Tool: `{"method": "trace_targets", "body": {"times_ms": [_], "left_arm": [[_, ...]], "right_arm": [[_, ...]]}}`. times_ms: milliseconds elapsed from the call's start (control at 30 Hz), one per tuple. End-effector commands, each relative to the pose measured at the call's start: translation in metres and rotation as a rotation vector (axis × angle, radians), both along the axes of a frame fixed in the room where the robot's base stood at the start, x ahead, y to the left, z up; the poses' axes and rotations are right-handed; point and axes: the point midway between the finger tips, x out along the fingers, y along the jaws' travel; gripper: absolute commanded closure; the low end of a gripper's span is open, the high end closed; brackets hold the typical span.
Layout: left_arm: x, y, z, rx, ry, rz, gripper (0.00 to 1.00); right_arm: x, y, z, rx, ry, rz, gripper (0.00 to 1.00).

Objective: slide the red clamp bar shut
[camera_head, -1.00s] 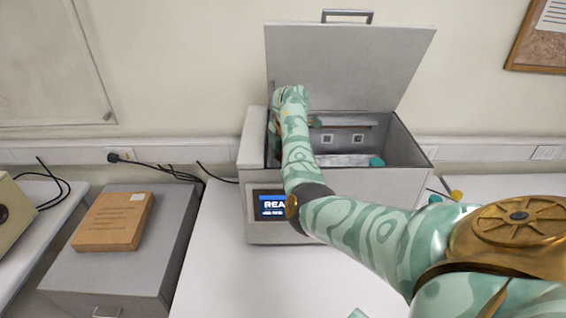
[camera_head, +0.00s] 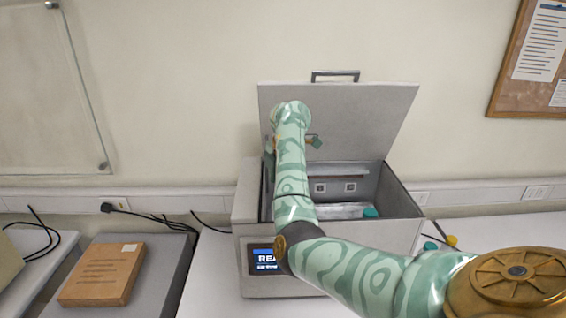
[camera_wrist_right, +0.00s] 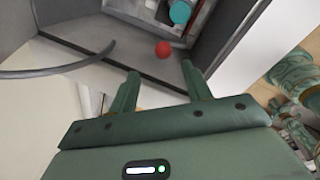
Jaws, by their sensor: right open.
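The testing machine (camera_head: 395,238) is a grey box on the table with its lid (camera_head: 345,110) raised. Inside, a thin reddish bar (camera_head: 343,174) runs along the back; it is partly hidden by my right arm. In the right wrist view a red round knob (camera_wrist_right: 163,49) shows just beyond my fingertips, beside the box's inner wall. My right gripper (camera_wrist_right: 159,75) is open and empty, with the knob apart from both fingers. In the head view that gripper is above the box's left half, mostly hidden behind my forearm. My left gripper is not in view.
A teal cap (camera_head: 370,212) sits inside the box at its right; it also shows in the wrist view (camera_wrist_right: 180,12). The screen (camera_head: 263,259) is on the box front. A brown package (camera_head: 102,274) lies at left. Black cables run along the wall. Small bottles stand right of the box.

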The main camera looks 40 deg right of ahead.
Motion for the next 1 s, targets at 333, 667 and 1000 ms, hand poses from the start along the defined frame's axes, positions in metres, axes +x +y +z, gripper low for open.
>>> {"method": "trace_targets", "body": {"times_ms": [333, 667, 1000], "left_arm": [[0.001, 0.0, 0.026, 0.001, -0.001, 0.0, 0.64], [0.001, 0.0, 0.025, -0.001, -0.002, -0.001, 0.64], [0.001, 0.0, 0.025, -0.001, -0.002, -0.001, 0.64]], "right_arm": [[-0.009, 0.001, 0.055, 0.0, -0.001, 0.001, 0.51], [-0.01, 0.001, 0.055, 0.0, 0.001, 0.0, 0.51], [-0.01, 0.001, 0.055, -0.001, 0.001, 0.0, 0.51]]}}
